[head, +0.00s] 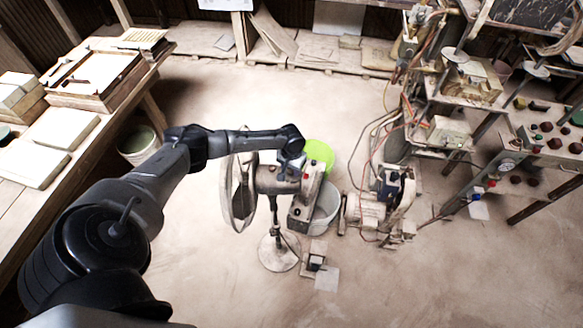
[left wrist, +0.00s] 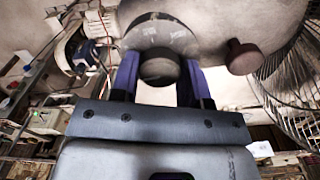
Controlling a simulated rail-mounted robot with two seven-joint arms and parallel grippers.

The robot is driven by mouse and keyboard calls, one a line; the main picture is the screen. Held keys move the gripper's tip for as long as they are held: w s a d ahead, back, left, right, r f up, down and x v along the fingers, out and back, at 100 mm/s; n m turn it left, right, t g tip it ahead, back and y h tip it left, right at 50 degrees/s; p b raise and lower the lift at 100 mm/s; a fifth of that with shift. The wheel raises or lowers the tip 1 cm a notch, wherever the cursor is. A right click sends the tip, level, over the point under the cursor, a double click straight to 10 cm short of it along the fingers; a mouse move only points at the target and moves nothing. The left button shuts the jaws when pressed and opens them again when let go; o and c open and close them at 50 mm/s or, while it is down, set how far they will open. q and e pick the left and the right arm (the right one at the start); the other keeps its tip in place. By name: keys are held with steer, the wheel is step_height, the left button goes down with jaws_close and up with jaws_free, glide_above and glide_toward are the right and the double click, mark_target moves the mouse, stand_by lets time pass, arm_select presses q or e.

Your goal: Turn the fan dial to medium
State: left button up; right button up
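The standing fan shows in the head view, with its wire cage (head: 239,195) facing left and a round base (head: 278,253) on the floor. Its cage also shows at the right of the left wrist view (left wrist: 292,85). My left gripper (head: 287,170) is at the fan's motor housing. In the left wrist view, a dark round dial (left wrist: 160,67) sits between the blue fingers of my left gripper (left wrist: 160,78), which appear to touch both its sides. A brown knob (left wrist: 243,57) stands on the housing to the right. The dial's setting marks cannot be read. My right gripper is out of view.
A green bucket (head: 319,153) and a pale bucket (head: 327,203) stand behind and right of the fan. A machine with cables (head: 374,212) is farther right. A workbench with tiles (head: 65,128) fills the left. The floor in front is mostly open.

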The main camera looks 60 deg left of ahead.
arm_select(q)
steer(key=c, duration=0.4)
steer(key=m, duration=0.7)
steer(key=shift+m, duration=0.4)
steer(key=m, duration=0.9)
steer(key=shift+b, duration=0.4)
steer(key=shift+m, duration=0.4)
